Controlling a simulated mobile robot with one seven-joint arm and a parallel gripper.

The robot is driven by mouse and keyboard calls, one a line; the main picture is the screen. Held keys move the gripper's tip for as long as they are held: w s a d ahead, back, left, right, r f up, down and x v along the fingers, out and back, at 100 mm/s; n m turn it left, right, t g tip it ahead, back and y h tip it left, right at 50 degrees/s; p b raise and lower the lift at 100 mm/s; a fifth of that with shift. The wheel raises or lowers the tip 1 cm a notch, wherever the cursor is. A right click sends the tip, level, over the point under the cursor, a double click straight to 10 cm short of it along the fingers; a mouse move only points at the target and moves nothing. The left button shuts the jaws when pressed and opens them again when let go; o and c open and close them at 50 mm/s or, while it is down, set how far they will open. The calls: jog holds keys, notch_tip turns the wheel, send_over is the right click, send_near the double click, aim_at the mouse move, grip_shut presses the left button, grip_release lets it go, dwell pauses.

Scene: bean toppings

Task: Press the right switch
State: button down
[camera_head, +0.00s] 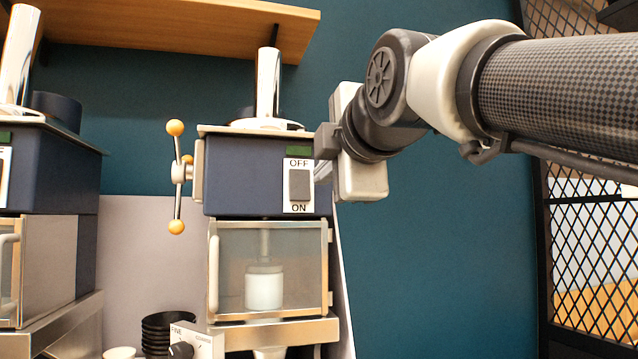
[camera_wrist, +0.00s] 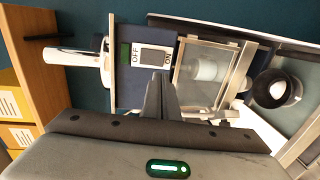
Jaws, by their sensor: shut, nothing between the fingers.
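The right switch (camera_head: 299,185) is a grey rocker on a white plate marked OFF above and ON below. It is on the front of the right blue machine (camera_head: 240,178). In the wrist view the switch (camera_wrist: 153,57) shows just beyond my fingertips. My gripper (camera_head: 319,172) is shut and empty, at the right edge of the switch plate in the head view. In the wrist view its closed fingers (camera_wrist: 158,84) point at the switch's lower edge. I cannot tell whether they touch it.
A second blue machine (camera_head: 40,165) stands at the left, its switch plate cut by the picture edge. A lever with yellow knobs (camera_head: 176,180) sticks out left of the right machine. Below the switch is a clear-doored chamber (camera_head: 225,290). Black bowls (camera_head: 168,328) are stacked lower left.

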aim_at(301, 199)
jog(key=x, duration=1.3)
jog(key=shift+f, duration=0.1)
jog(key=f+b, duration=0.1)
jog(key=b, duration=0.1)
jog(key=shift+w+t+b, duration=0.3)
jog(key=shift+r+p, duration=0.4)
jog(key=shift+p, duration=0.05)
jog(key=shift+f, duration=0.1)
